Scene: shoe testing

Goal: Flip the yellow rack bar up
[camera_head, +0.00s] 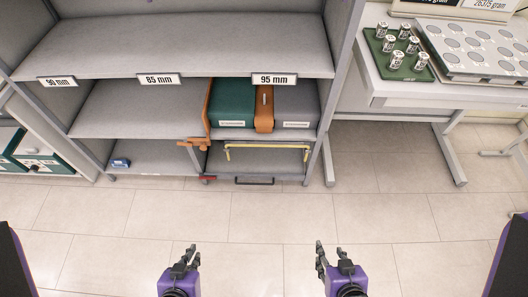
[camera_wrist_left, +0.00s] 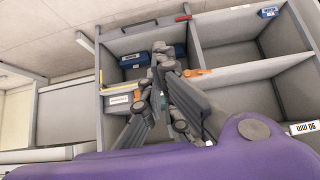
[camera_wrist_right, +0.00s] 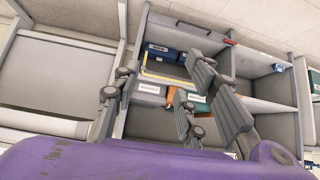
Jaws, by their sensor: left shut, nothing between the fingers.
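The yellow rack bar (camera_head: 266,146) spans the front of the right lower compartment of the grey rack, its short ends bent down. It shows in the right wrist view as a yellow frame edge (camera_wrist_right: 166,79). My left gripper (camera_head: 188,254) is shut and empty, in front of and below the rack in the head view. Its fingers also show in the left wrist view (camera_wrist_left: 161,54). My right gripper (camera_head: 325,254) is open and empty, its fingers apart in the right wrist view (camera_wrist_right: 161,66). Both grippers are clear of the bar.
A green case (camera_head: 232,104) and a grey case (camera_head: 297,105) stand on the shelf above the bar, with a brown piece between them. A small blue box (camera_head: 120,163) lies in the left lower compartment. A white table (camera_head: 375,80) stands at right. Floor before the rack is clear.

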